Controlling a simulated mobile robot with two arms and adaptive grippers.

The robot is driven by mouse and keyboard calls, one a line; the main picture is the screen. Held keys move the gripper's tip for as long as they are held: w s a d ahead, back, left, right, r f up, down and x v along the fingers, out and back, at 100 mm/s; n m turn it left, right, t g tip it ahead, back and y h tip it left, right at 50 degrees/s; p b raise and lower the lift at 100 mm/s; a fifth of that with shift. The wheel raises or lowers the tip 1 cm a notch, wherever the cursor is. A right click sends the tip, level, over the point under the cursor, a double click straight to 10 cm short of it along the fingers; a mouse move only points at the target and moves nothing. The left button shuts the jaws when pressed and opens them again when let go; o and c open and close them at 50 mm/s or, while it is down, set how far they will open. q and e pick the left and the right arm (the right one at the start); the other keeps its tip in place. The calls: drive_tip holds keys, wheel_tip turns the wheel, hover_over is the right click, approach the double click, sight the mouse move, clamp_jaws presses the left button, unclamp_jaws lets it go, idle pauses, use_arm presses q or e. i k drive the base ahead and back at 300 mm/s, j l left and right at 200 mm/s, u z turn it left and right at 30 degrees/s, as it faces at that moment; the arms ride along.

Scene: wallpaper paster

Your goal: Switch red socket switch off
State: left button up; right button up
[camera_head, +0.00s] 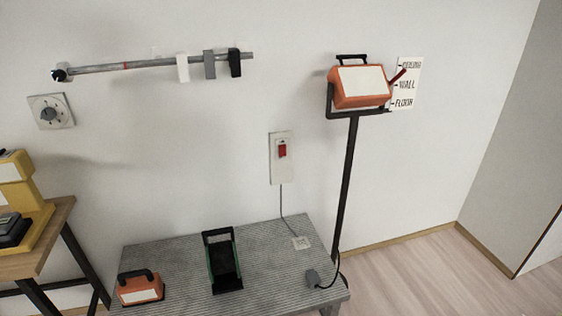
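The red socket switch (282,150) sits on a tall white wall plate (281,172) in the middle of the head view. It is a small red rocker in a dark surround; its on or off position is too small to tell. A grey cable runs down from the plate to a small white socket piece on the table. Neither of my grippers is in view, so nothing is seen near the switch.
An orange machine (347,96) on a black pole stands to the right. A rail (150,65) and dial (49,112) are on the left wall.

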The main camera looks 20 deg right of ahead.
sight(282, 148)
drive_tip(key=i+l, duration=0.2)
drive_tip(key=i, duration=0.2)
drive_tip(key=i+l, duration=0.25)
drive_tip(key=i, duration=0.2)
drive_tip(key=k+z, duration=0.05)
